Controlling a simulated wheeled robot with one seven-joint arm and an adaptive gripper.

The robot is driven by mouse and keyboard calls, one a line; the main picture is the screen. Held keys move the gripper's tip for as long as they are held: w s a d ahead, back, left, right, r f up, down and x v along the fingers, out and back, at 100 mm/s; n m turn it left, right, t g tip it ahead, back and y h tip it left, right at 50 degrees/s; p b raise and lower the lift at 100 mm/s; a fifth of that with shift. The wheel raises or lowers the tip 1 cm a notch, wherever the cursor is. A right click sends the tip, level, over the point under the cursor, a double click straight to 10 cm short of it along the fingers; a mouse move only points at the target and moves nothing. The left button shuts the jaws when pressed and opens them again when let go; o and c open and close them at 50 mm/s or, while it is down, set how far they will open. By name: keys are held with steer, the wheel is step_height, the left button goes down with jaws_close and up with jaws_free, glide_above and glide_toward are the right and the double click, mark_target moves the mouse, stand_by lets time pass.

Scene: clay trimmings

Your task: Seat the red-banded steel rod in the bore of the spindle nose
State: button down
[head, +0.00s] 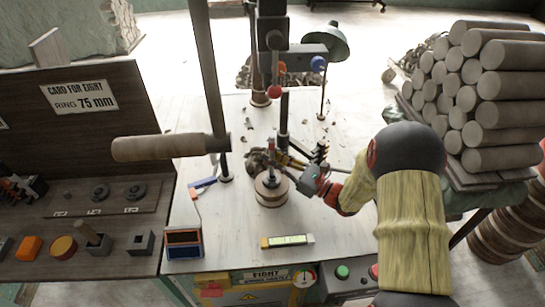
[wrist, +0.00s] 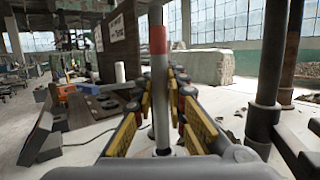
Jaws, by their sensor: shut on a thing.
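The red-banded steel rod (wrist: 159,85) stands upright between the fingers of my gripper (wrist: 162,105) in the wrist view, its red band above the fingers. My gripper is shut on it. In the head view, my gripper (head: 283,160) reaches in from the right, just above a round, light-coloured drum-like block (head: 271,197) on the table. This looks like the spindle nose, though its bore cannot be made out. The rod (head: 270,146) shows small there, roughly above the block's middle.
A lever with a wooden handle (head: 165,147) stands left of the block. A post with a red knob (head: 274,91) rises behind. A green-windowed level (head: 288,241) and a small framed box (head: 184,243) lie in front. Stacked clay logs (head: 490,85) fill the right.

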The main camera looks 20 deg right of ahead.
mark_target(273, 175)
steer(key=shift+f+b, duration=1.1)
steer(key=shift+f, duration=0.9)
steer(key=c, duration=1.7)
jaws_free()
steer(key=shift+f, duration=0.1)
steer(key=v, duration=1.2)
